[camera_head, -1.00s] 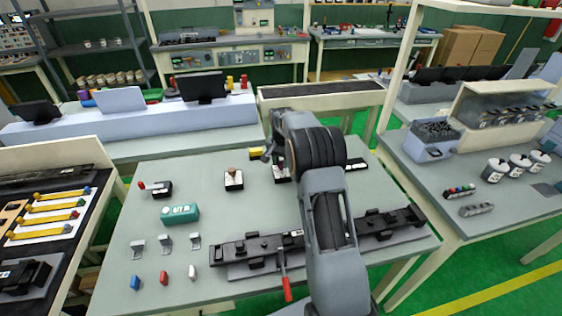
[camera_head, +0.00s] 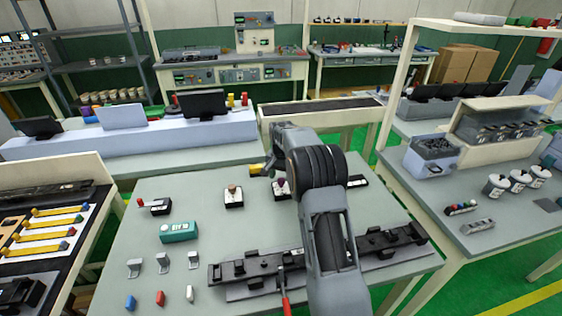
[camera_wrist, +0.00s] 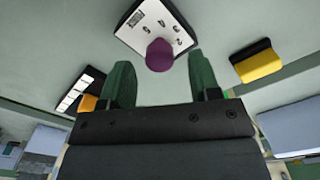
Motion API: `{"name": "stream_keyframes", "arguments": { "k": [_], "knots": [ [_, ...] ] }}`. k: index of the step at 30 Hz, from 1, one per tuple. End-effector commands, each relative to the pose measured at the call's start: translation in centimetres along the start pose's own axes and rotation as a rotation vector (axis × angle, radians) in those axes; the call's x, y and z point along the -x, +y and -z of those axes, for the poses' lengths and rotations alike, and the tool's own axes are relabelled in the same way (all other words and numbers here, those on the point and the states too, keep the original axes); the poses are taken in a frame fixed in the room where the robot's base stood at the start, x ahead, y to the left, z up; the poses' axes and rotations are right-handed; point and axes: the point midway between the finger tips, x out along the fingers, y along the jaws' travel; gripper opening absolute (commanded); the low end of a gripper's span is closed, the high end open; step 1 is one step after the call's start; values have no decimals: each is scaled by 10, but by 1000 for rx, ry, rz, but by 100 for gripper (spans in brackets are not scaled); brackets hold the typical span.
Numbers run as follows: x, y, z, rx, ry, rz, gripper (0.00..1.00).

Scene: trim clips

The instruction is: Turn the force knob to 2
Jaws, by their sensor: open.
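A purple round knob (camera_wrist: 160,55) stands on a white-topped dark box (camera_wrist: 155,25) with small dark marks around the knob; I cannot read them. In the head view the purple knob (camera_head: 281,182) is on its box on the grey table, just left of my arm. My gripper (camera_wrist: 160,64) is open, its two dark green fingers apart. The knob shows between the fingertips with a gap on both sides. I cannot tell whether the tips are down at knob height. In the head view my arm hides most of my gripper.
A yellow-and-black block (camera_wrist: 256,62) lies right of the knob box in the wrist view. On the table (camera_head: 200,262) are a similar box with a brown knob (camera_head: 233,196), a toggle box (camera_head: 158,206), a teal display box (camera_head: 179,232) and a long black rail (camera_head: 243,268).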

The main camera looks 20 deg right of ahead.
Motion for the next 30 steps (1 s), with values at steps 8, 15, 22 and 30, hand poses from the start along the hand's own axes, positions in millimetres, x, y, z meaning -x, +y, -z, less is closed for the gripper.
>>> {"name": "stream_keyframes", "arguments": {
  "k": [8,15,22,30],
  "knots": [
    [57,0,0,0,5,3,57],
    [99,0,0,0,3,2,57],
    [120,0,0,0,2,1,57],
    [124,0,0,0,0,0,57]
  ]
}}
